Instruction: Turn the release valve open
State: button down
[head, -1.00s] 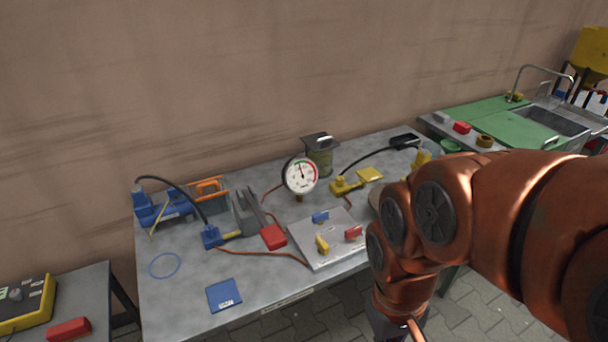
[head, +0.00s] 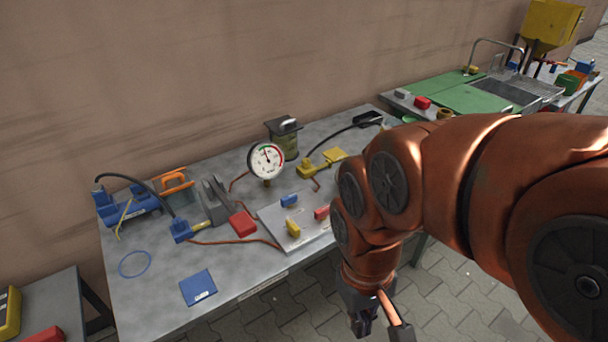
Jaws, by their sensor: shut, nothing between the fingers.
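A grey plate (head: 312,241) on the workbench carries three small coloured handles: blue (head: 289,200), yellow (head: 293,228) and red (head: 321,212). I cannot tell which of them, if any, is the release valve. A round white dial gauge (head: 267,161) with a red and green scale stands behind the plate. My gripper (head: 382,328) hangs at the bottom of the view, in front of the bench and to the right of the plate. It is shut and empty, apart from the handles. My arm hides the bench's right end.
The workbench (head: 150,310) also holds a blue pump-like unit (head: 130,209), a red block (head: 242,223), a blue pad (head: 198,287), a blue ring (head: 134,264), a dark canister (head: 284,140) and a yellow pedal-like unit (head: 318,166). A sink (head: 505,92) stands at the back right. Paved floor lies in front.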

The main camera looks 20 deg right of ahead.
aim_at(320, 214)
jog(key=k, duration=1.3)
jog(key=u, duration=0.55)
jog(key=i, duration=1.4)
jog(key=z, duration=0.5)
